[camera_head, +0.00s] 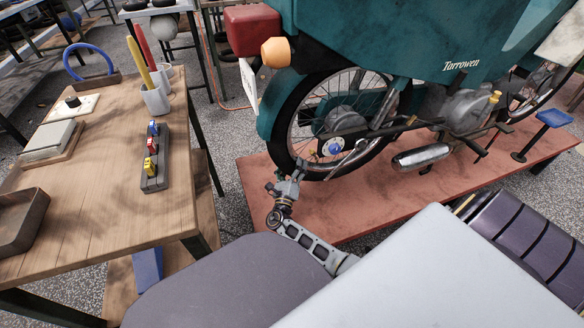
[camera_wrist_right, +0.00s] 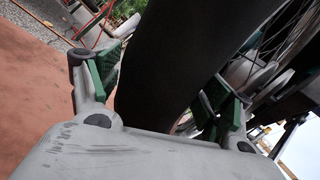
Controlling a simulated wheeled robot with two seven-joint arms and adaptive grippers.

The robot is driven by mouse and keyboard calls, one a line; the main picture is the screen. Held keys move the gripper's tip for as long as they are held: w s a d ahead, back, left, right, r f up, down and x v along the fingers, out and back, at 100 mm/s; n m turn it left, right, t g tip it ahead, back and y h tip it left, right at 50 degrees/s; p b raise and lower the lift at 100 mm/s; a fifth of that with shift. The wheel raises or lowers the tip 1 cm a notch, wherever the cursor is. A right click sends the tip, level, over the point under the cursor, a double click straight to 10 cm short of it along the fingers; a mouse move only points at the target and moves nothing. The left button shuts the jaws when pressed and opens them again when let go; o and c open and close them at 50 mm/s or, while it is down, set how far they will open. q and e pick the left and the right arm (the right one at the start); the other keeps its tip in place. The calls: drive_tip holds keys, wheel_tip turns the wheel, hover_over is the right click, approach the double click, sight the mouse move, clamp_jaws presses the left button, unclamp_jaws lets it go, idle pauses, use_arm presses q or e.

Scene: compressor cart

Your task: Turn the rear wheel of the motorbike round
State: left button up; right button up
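The teal motorbike (camera_head: 440,40) stands on a red platform, in the head view. Its rear wheel, with a black tyre (camera_head: 283,125) and a spoked rim, is at the left end of the bike. My right gripper (camera_head: 290,172) is at the lower rear of this wheel. In the right wrist view the black tyre (camera_wrist_right: 185,55) runs between the two green-padded fingers of my right gripper (camera_wrist_right: 165,88). The fingers are spread on either side of it, and a small gap seems to show at the right pad. My left gripper is out of view.
The red platform (camera_head: 390,205) lies under the bike. A wooden workbench (camera_head: 110,190) at left carries grey cups, a rack with coloured pieces and trays. Grey floor shows between bench and platform.

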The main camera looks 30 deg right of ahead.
drive_tip(key=shift+s+a+f, duration=0.1)
drive_tip(key=shift+s+f, duration=0.05)
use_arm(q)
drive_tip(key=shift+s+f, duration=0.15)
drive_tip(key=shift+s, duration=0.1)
use_arm(e)
drive_tip(key=v, duration=1.2)
idle(0.6)
